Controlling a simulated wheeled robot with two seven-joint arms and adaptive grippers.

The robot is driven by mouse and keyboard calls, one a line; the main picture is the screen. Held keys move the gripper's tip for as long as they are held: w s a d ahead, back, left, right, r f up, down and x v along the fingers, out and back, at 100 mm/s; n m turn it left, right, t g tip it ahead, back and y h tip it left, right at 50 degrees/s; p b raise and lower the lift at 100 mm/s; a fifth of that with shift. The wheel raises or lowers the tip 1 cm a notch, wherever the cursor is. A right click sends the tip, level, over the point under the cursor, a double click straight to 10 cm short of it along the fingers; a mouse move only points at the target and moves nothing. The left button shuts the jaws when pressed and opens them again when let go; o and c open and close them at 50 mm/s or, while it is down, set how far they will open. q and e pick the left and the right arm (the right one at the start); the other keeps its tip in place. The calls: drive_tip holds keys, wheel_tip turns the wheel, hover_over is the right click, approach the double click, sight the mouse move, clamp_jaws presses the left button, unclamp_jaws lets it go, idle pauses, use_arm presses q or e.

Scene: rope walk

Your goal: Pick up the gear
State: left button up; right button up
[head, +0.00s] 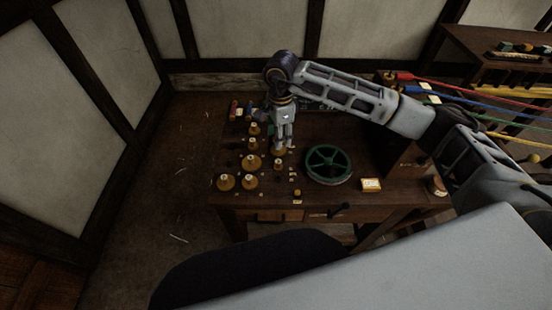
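Several brass-coloured round pieces that look like gears, such as one at the front left (226,182) and one in the middle (252,162), stand on the left part of a wooden bench (345,205). My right gripper (285,148) points down over the right side of this group. Another brass piece (277,151) shows partly behind or under its fingertips. Whether the fingers touch it or are closed on it is too small to tell. My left gripper is out of view.
A green spoked wheel (343,179) lies right of the brass pieces. A dark handle (339,211) is at the bench front. Red, blue, green and yellow ropes (470,88) run at the right.

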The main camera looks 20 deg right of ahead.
hover_over(278, 165)
drive_tip(key=w+d, duration=0.1)
drive_tip(key=w, duration=0.1)
wheel_tip(278, 165, down, 7)
drive_tip(key=shift+r+p, duration=0.1)
drive_tip(key=shift+p, duration=0.35)
drive_tip(key=shift+f, duration=0.85)
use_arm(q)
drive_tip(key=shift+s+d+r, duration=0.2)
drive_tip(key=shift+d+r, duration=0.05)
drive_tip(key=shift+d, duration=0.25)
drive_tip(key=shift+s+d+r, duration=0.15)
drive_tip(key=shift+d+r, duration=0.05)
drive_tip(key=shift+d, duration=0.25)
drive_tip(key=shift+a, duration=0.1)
